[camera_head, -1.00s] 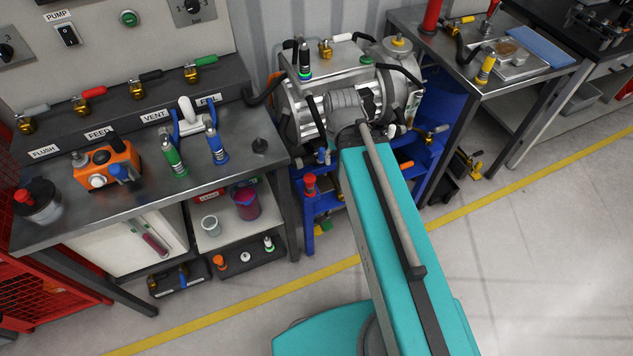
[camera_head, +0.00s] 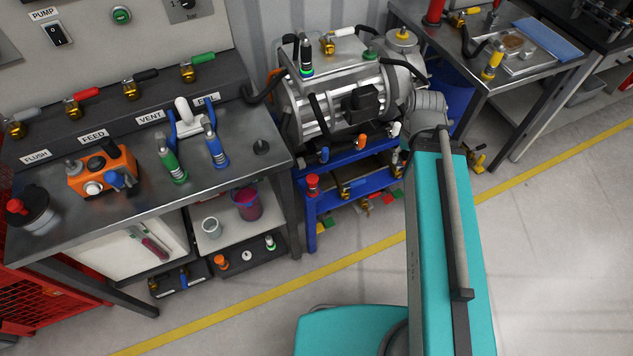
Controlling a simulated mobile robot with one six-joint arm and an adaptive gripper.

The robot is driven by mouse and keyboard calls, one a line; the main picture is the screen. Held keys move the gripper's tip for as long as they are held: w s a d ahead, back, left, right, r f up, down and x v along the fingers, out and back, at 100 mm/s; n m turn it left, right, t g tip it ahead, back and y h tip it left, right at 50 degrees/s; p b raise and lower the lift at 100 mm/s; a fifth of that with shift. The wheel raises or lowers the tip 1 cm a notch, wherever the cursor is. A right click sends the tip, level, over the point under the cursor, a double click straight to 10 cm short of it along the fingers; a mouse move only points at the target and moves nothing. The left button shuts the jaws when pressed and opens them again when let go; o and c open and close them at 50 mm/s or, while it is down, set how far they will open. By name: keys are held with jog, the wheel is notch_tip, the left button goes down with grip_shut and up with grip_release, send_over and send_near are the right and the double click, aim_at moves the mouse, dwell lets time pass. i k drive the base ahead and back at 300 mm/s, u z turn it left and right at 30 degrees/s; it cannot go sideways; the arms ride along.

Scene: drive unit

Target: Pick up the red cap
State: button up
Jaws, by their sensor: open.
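A small red cap-like piece (camera_head: 312,182) stands at the front left corner of the blue cart (camera_head: 311,222), below the grey motor unit. Another red-topped piece is the lid of a dark jar (camera_head: 33,212) at the left end of the steel bench. I cannot tell which of these is the red cap. My teal arm (camera_head: 440,230) stands to the right of the cart, and its grey joint is near the motor's right end. My gripper does not show; it is hidden beyond the arm links.
The grey motor unit (camera_head: 345,95) sits above the blue cart's shelves. Left is a steel bench (camera_head: 130,215) with valves, an orange box (camera_head: 103,172) and green and blue bottles. A side table (camera_head: 515,75) stands at the right. Floor right of my arm is clear.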

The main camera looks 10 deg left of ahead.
aim_at(311, 179)
jog(key=z, duration=0.05)
jog(key=k, duration=1.6)
jog(key=u, duration=0.5)
jog(key=i, duration=1)
